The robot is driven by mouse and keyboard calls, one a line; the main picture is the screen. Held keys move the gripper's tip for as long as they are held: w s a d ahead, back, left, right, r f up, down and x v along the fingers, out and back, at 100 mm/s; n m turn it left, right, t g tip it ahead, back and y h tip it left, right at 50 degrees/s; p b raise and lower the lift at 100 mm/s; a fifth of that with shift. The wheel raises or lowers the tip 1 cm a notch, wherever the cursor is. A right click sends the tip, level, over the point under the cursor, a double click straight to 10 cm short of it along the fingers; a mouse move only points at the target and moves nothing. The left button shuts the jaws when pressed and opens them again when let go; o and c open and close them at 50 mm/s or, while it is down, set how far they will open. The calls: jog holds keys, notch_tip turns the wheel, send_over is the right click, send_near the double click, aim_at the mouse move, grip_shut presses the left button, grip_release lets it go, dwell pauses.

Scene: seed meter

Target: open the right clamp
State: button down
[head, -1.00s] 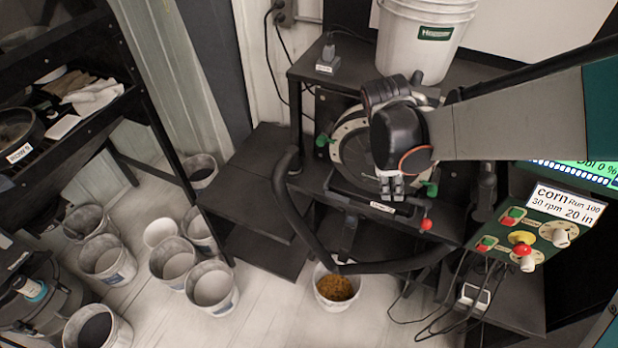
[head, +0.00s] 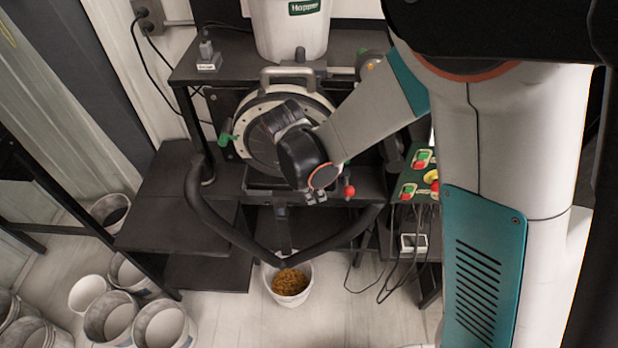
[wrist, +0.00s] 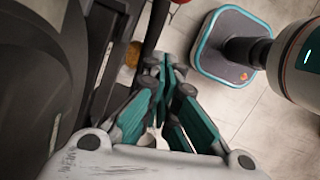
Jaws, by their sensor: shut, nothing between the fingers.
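The seed meter (head: 245,113) is a round housing with a pale rim and a handle on top, under the hopper. A green clamp (head: 225,139) shows on its left side. On its right side only a small bit of green (head: 347,163) shows beside my arm, probably the right clamp; the arm hides the rest, so its position cannot be read. My gripper (head: 315,197) is in front of the meter's lower right, left of the red knob (head: 349,190). In the wrist view my gripper's teal fingers (wrist: 165,75) are shut and empty. No clamp shows clearly there.
The white hopper (head: 290,30) stands on the black stand. A dark curved bar (head: 225,232) runs in front of the meter. A bucket of corn (head: 290,283) stands below. The control panel (head: 408,182) is to the right, partly behind my arm. Several buckets stand at lower left.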

jog(key=shift+w+d+r, duration=0.15)
jog(key=shift+w+d, duration=0.05)
jog(key=shift+d, duration=0.8)
jog(key=shift+w+d+r, duration=0.15)
jog(key=shift+w+d, duration=0.05)
jog(key=shift+d, duration=0.8)
jog(key=shift+d, duration=0.1)
jog(key=shift+s+d+n, duration=0.2)
jog(key=shift+d+n, duration=0.05)
jog(key=shift+n, duration=0.15)
